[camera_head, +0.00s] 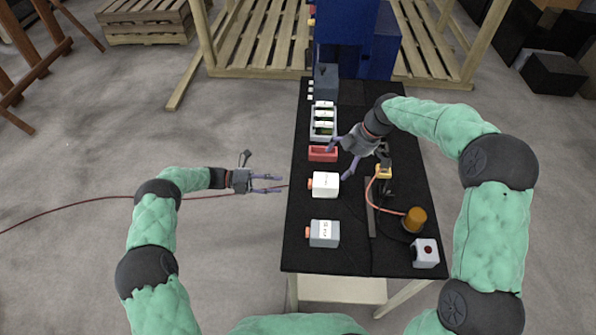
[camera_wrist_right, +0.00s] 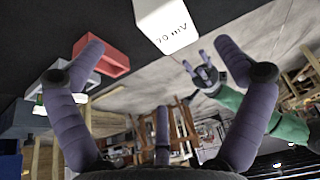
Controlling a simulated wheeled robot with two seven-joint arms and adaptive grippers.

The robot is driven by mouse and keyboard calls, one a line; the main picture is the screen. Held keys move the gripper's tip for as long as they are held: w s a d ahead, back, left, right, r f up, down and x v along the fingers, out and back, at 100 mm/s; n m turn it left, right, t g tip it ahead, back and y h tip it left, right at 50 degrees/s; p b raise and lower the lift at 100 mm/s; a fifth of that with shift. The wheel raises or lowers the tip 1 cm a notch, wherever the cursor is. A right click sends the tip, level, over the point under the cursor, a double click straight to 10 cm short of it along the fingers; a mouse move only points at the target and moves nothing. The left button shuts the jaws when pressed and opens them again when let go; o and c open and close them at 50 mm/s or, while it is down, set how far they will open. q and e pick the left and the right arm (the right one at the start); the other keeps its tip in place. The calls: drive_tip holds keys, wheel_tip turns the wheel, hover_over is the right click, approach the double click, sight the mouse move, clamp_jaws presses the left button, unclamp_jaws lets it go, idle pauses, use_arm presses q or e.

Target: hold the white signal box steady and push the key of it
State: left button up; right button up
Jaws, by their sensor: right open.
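The white signal box (camera_head: 326,185) stands near the left edge of the black table, with an orange-red key (camera_head: 310,184) on its left side. Its lettered white face also shows at the top of the right wrist view (camera_wrist_right: 168,24). My right gripper (camera_head: 339,162) is open and empty, just behind and above the box, fingers pointing left and down. My left gripper (camera_head: 281,183) is open and empty, left of the table edge, its fingers pointing right toward the key with a gap between. The left gripper also shows in the right wrist view (camera_wrist_right: 203,74).
A grey box (camera_head: 324,233) with an orange key stands in front of the white one. A red tray (camera_head: 322,153) lies behind it. An orange lamp (camera_head: 415,219) and a white box with a red button (camera_head: 425,254) stand at the right. The black table (camera_head: 335,263) is clear between.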

sight(330, 177)
drive_tip(key=x, duration=1)
drive_tip(key=shift+a+f, duration=0.15)
drive_tip(key=c, duration=1.2)
use_arm(q)
clamp_jaws()
